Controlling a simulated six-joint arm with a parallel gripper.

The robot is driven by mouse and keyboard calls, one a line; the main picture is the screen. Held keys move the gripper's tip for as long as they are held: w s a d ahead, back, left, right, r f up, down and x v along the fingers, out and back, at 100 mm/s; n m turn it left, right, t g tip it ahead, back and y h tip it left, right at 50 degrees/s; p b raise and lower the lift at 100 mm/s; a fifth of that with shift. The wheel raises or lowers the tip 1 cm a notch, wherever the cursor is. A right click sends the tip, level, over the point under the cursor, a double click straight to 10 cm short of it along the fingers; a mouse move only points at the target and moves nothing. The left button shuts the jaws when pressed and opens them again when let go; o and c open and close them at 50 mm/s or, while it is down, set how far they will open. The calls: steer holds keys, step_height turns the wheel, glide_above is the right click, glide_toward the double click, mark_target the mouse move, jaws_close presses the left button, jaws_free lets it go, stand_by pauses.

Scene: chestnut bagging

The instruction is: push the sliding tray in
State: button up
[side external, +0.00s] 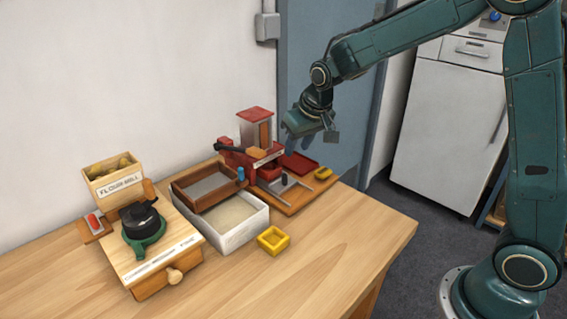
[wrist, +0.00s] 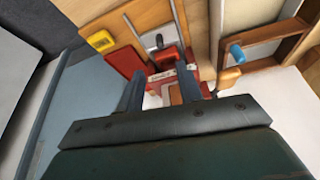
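A brown-framed tray (side external: 180,196) with a blue knob (side external: 241,173) sits over a white box (side external: 232,241). Its frame (wrist: 287,48) and blue knob (wrist: 237,52) also show at the upper right in the wrist view. To its right, a red machine (side external: 238,160) stands on a wooden base with a grey channel and a dark knob (side external: 284,180). I cannot tell which of these is the sliding tray. My gripper (side external: 322,138) hangs above and right of the machine, apart from it. In the wrist view its fingers (wrist: 162,72) are spread, with the red machine beyond them.
The front right tabletop (side external: 345,245) is clear.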

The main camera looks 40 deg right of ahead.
mark_target(286, 175)
steer(key=x, duration=1.2)
steer(key=shift+f, duration=0.35)
jaws_close()
